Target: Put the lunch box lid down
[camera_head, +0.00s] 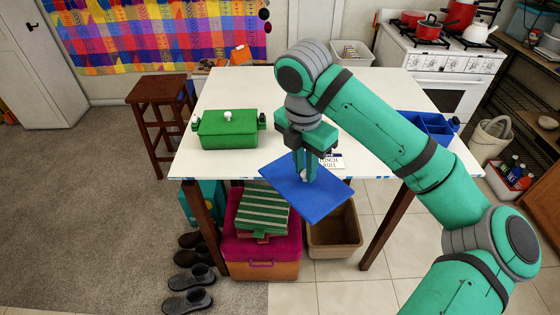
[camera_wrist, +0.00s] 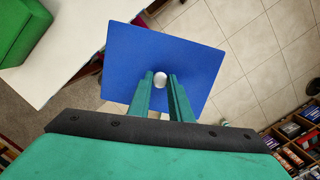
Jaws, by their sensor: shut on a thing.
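The lunch box lid (camera_head: 325,202) is a flat blue panel with a round white knob. My gripper (camera_head: 305,178) is shut on the knob and holds the lid in front of the table's near edge, out over the floor. In the wrist view the lid (camera_wrist: 200,55) fills the middle and the white knob (camera_wrist: 160,80) sits between my fingers. A blue open box with compartments (camera_head: 428,124) stands at the table's right end, partly behind my arm. A green box with a closed lid and white knob (camera_head: 228,130) stands on the table's left part.
The white table (camera_head: 215,165) has clear room between the two boxes. A small white card labelled "LUNCH BOX" (camera_head: 332,161) is at its near edge. Below are a pink and orange crate (camera_head: 262,262) and a brown bin (camera_head: 335,235). A stool (camera_head: 158,92) stands left.

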